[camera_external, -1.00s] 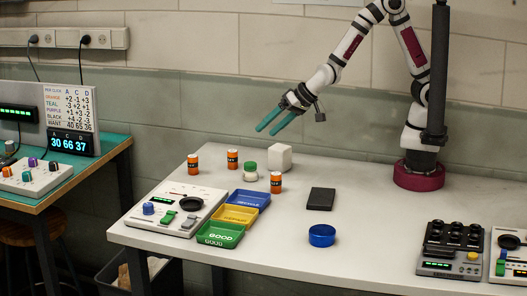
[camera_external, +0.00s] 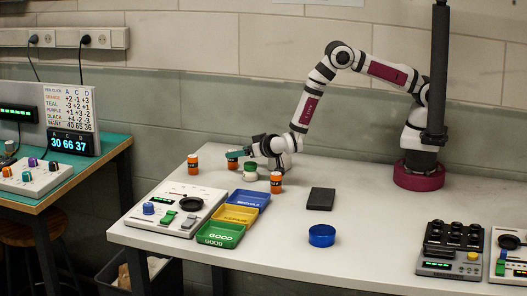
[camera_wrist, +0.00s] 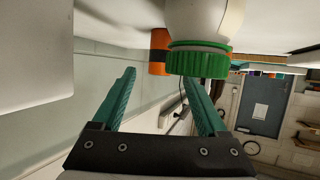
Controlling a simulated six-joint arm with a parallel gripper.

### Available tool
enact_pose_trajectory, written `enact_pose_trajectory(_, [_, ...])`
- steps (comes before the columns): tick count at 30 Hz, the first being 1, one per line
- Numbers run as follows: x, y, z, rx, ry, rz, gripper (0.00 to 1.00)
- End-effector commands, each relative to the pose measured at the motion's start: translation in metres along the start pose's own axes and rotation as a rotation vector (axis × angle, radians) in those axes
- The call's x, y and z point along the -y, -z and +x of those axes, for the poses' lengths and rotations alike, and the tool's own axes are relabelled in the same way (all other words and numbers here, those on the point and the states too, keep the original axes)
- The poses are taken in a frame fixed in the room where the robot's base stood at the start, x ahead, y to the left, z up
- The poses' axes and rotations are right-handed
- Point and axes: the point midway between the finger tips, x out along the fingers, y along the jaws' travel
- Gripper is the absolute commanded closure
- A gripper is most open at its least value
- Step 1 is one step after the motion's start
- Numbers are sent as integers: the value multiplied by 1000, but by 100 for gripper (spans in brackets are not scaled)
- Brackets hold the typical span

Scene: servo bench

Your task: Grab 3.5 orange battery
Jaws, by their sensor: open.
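Three orange cylindrical batteries with dark bands stand upright at the back left of the table: a left one (camera_external: 192,164), a middle one (camera_external: 232,163) and a front right one (camera_external: 276,183). Their markings are too small to read, so I cannot tell which is 3.5. My gripper (camera_external: 238,153), with teal fingers, is low beside the middle battery, its tips overlapping that battery's top in the external view. In the wrist view, the open, empty fingers (camera_wrist: 158,78) point towards an orange battery (camera_wrist: 157,55), partly hidden behind a white jar with a green lid (camera_wrist: 198,62).
The green-lidded jar (camera_external: 250,172) stands close under my gripper. A white block (camera_wrist: 30,55) fills the wrist view's left edge. Blue (camera_external: 250,200), yellow (camera_external: 240,215) and green (camera_external: 220,235) trays lie in front, beside a meter (camera_external: 175,213). A black slab (camera_external: 320,199) and blue dish (camera_external: 322,236) lie right.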

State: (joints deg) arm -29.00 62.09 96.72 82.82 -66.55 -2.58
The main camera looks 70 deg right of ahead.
Motion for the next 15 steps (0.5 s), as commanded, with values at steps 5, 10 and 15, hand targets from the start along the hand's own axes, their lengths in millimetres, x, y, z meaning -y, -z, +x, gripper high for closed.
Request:
enact_pose_trajectory(5, [0, 0, 25, 1, -1, 1, 24])
enact_pose_trajectory(10, [0, 0, 26, 1, 1, 1, 24])
enact_pose_trajectory(15, [0, 0, 26, 1, 0, 1, 48])
